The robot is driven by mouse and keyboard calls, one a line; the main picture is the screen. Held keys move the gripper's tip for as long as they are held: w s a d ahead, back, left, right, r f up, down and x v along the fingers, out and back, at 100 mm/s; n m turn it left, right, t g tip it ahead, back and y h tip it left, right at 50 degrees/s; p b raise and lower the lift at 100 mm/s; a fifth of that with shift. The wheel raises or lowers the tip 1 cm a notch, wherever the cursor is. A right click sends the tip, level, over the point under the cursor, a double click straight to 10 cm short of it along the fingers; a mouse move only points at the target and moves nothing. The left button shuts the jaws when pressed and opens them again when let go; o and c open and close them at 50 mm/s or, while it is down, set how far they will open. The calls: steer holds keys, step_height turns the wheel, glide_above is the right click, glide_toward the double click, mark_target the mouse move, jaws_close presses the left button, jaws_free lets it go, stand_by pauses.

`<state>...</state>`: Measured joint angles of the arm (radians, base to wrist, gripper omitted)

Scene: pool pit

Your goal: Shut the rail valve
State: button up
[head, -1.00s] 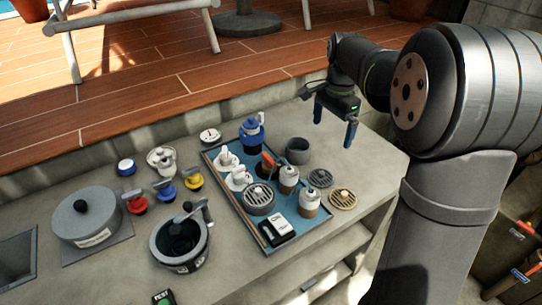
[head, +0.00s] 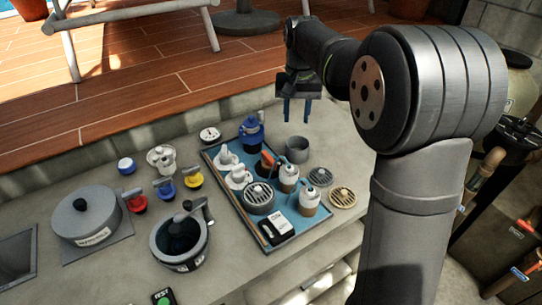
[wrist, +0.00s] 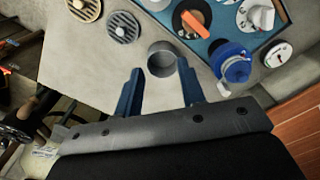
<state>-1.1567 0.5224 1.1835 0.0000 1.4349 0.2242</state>
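My gripper (head: 297,112) is open and empty, pointing down above the back of the counter. In the wrist view its two blue fingers (wrist: 160,88) are apart with a small grey cup (wrist: 161,60) beyond and between them. No label names the rail valve, so I cannot tell which one it is. Handled valves stand left of the tray: red (head: 134,201), blue (head: 164,190) and yellow (head: 193,178). An orange-handled piece (head: 267,160) lies on the tray; it also shows in the wrist view (wrist: 194,22). Pipes with orange handles (head: 518,273) stand at lower right.
A blue tray (head: 284,252) holds white fittings, bottles and a blue-topped piece (head: 251,131). A lidded grey pot (head: 84,216) and a dark strainer pot (head: 180,242) stand left. Round grates (head: 342,198) lie right of the tray.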

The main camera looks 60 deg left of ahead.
mark_target(271, 159)
steer(key=s+a+r+n, duration=0.1)
steer(key=s+a+n, duration=0.3)
steer(key=s+n, duration=0.25)
steer(key=shift+n, duration=0.45)
steer(key=f, duration=1.1)
steer(key=w+f, duration=0.1)
steer(key=f, duration=0.5)
steer(key=shift+d, duration=0.1)
jaws_close()
